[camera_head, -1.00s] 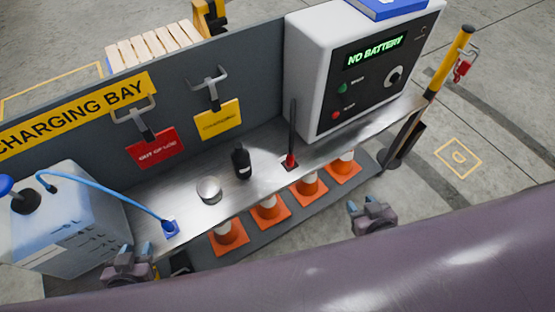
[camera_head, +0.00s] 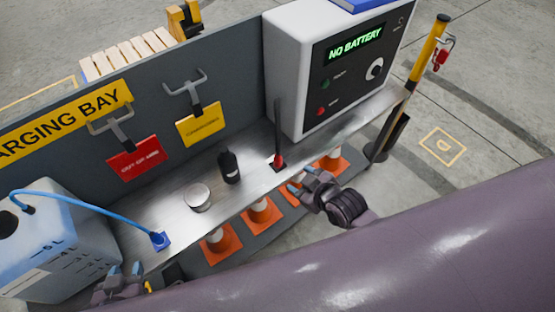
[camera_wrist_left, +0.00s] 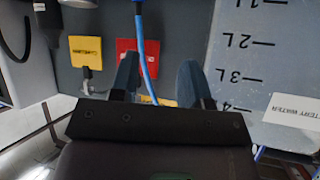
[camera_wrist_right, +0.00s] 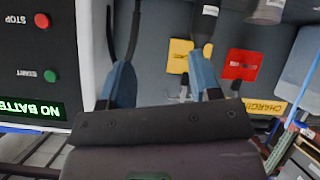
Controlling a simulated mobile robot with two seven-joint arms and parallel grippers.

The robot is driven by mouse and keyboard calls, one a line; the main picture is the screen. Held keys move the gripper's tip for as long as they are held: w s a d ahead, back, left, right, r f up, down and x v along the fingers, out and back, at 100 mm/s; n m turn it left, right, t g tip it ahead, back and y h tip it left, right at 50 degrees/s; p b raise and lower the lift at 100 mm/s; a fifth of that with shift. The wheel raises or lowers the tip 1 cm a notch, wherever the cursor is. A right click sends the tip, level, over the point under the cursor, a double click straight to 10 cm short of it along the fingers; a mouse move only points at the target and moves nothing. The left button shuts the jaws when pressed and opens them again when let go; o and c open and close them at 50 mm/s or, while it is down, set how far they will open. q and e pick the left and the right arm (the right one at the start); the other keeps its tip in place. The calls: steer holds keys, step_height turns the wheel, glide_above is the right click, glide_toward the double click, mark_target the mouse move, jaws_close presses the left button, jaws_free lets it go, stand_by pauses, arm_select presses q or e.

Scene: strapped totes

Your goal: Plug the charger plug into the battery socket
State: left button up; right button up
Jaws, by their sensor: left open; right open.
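The red-ended charger plug (camera_head: 279,160) stands on the metal shelf with its black lead rising beside the charger (camera_head: 345,75), whose display reads NO BATTERY. My right gripper (camera_head: 302,180) is open and empty, just in front of the shelf's edge and right of the plug, apart from it. A black lead (camera_wrist_right: 134,30) shows near one finger in the right wrist view. My left gripper (camera_head: 124,271) is open and empty at the lower left, below the blue nozzle (camera_head: 160,240). The blue hose (camera_wrist_left: 143,45) appears between its fingers in that wrist view. I see no battery socket.
A black bottle (camera_head: 229,168) and a round tin (camera_head: 197,197) stand on the shelf (camera_head: 180,180). A water tank (camera_head: 50,250) is at left. Orange cones (camera_head: 262,214) stand below. A yellow post (camera_head: 428,55) is at right; open floor lies beyond it.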

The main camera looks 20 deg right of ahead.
mark_target(278, 151)
steer(key=w+a+f+n+g+y+b, duration=0.15)
steer(key=w+a+n+g+b, duration=0.3)
steer(key=w+a+n, duration=0.85)
steer(key=shift+w+d+f+n+g+h+b, duration=0.5)
steer(key=shift+d+n+g+h, duration=0.5)
steer(key=shift+d+n, duration=1.6)
steer(key=shift+w+d+f+n+g+h+b, duration=0.35)
steer(key=shift+w+d+n+g+h, duration=0.65)
steer(key=shift+n, duration=2.95)
steer(key=shift+w+d+f+n+g+h+b, duration=0.45)
steer(key=shift+d+n+g, duration=0.8)
steer(key=shift+d+n, duration=1.55)
arm_select(q)
step_height(278, 151, down, 7)
steer(key=shift+d+g, duration=0.15)
steer(key=shift+g, duration=0.15)
arm_select(e)
steer(key=shift+s+a+n, duration=0.15)
steer(key=shift+a+n, duration=0.3)
steer(key=shift+a, duration=0.1)
steer(key=shift+f, duration=0.1)
